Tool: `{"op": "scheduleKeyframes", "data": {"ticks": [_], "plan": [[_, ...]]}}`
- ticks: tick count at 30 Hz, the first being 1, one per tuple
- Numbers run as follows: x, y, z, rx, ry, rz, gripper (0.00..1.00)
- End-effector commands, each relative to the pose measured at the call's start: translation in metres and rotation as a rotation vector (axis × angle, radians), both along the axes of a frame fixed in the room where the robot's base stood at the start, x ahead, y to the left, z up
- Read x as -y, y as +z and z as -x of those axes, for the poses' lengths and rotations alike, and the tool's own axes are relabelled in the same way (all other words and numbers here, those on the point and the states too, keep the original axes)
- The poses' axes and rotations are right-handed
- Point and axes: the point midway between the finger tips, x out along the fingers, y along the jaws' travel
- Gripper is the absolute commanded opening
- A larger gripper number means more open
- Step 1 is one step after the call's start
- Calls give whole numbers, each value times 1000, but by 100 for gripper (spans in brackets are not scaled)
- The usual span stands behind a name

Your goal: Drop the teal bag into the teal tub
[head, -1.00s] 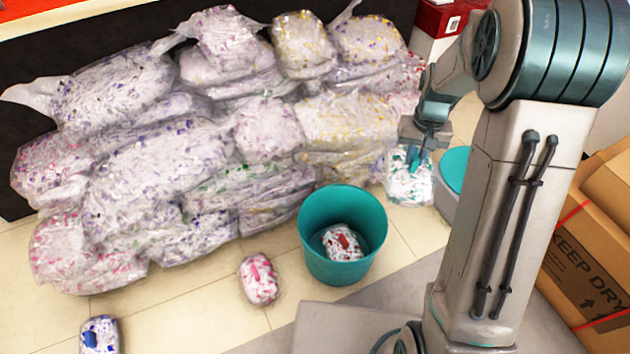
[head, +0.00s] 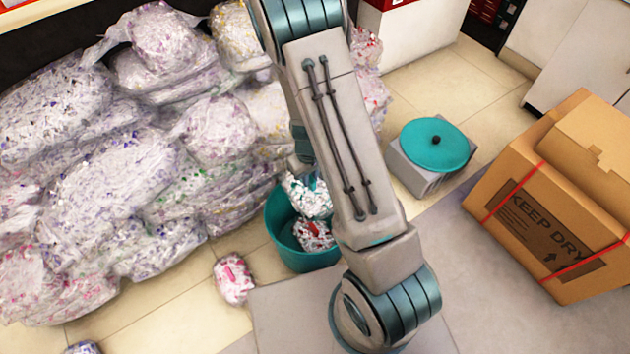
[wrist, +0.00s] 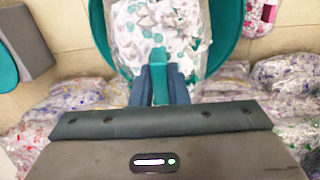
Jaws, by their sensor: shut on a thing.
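The teal bag, a clear bag of white shreds with teal flecks, hangs over the teal tub (head: 278,238) in the head view (head: 306,193). In the wrist view my gripper (wrist: 160,84) is shut on the teal strip at the top of the teal bag (wrist: 140,28). The tub's teal wall (wrist: 230,28) shows behind the bag there. A bag with red flecks and a red strip (head: 312,234) lies inside the tub. My arm hides the tub's right side and most of my gripper in the head view.
A pink-flecked bag (head: 233,278) lies on the floor left of the tub. A heap of large clear bags (head: 110,170) fills the left. A grey box with a teal disc (head: 435,145) and a cardboard box (head: 550,200) stand at right.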

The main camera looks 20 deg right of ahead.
Motion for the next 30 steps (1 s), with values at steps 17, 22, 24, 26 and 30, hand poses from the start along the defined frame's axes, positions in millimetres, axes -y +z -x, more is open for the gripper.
{"op": "scheduleKeyframes", "data": {"ticks": [17,22,24,26,30], "plan": [[11,-45,16,1,32,-1,0],[11,-65,16,0,32,-2,0],[11,-71,16,1,32,-3,0],[10,-75,16,1,31,-3,0],[10,-77,16,1,32,-3,0]]}}
